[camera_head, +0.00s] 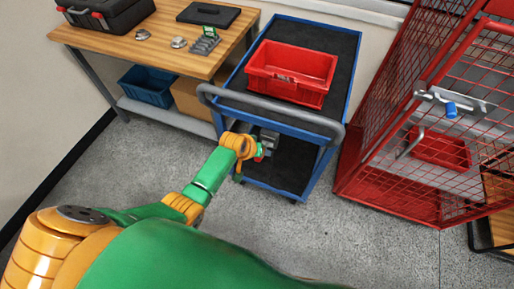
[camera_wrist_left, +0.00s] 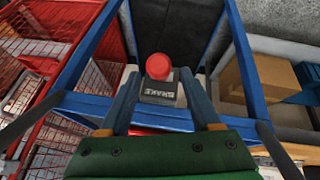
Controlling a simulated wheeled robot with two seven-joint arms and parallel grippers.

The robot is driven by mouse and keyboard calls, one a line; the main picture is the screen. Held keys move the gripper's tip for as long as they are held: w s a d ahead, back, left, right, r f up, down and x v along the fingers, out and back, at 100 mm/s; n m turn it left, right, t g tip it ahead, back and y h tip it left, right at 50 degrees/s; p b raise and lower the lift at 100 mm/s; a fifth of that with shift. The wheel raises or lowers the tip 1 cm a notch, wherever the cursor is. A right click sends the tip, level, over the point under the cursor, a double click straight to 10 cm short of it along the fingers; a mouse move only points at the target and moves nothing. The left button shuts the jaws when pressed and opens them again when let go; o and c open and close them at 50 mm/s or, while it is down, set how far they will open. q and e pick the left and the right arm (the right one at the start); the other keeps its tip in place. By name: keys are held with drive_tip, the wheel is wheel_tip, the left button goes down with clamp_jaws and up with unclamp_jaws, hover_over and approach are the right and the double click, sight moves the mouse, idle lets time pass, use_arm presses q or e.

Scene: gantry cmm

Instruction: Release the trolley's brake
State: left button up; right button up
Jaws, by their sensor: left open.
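The blue-framed trolley (camera_head: 352,50) has a grey push handle (camera_head: 272,112), a dark top deck and a lower deck. The brake, a grey box (camera_wrist_left: 160,97) with a red round knob (camera_wrist_left: 158,66), is on the trolley's near end, below the handle. In the head view the red knob (camera_head: 259,156) is small and partly hidden by my left gripper (camera_head: 264,145). In the wrist view my left gripper (camera_wrist_left: 160,80) is open, its two fingers on either side of the brake box. Contact with it cannot be told. My right gripper is not in view.
A red bin (camera_head: 291,70) sits on the trolley. A wooden bench (camera_head: 165,48) stands left, with a black case (camera_head: 112,12) on it and a blue crate (camera_head: 147,86) below. A red mesh cage (camera_head: 385,195) stands close on the right. Open floor lies in front.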

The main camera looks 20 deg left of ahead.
use_arm(q)
drive_tip(key=p+v, duration=0.1)
drive_tip(key=v, duration=0.3)
drive_tip(key=shift+s+r, duration=0.1)
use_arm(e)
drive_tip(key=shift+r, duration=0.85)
